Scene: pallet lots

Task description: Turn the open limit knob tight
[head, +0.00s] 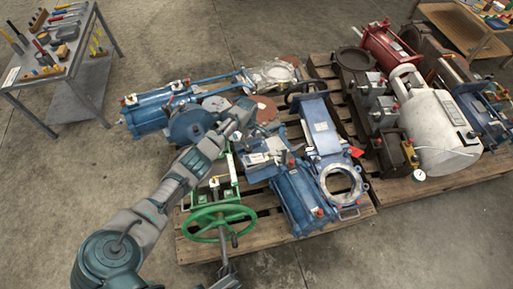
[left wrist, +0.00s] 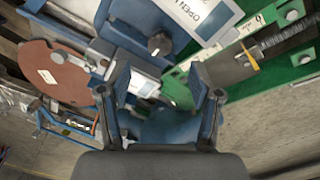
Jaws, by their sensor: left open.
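The open limit knob (left wrist: 160,44) is a small dark round knob in the left wrist view, beside a pale label (left wrist: 207,18) whose visible letters read "OPEN LI". My left gripper (left wrist: 160,82) is open. Its two fingers stand apart with nothing between them, and the knob shows beyond the tips, near the middle. The gripper does not touch the knob in this picture. In the head view my left arm reaches over the pallet to the blue and green valve parts, and the knob is too small or hidden to make out.
A green handwheel (head: 220,216) and green frame stand near the arm. A brown disc (left wrist: 52,75) lies left of the fingers. Blue valves (head: 298,200) crowd the pallet, and a white tank (head: 440,128) stands on the right one. A tool table (head: 55,55) is far left.

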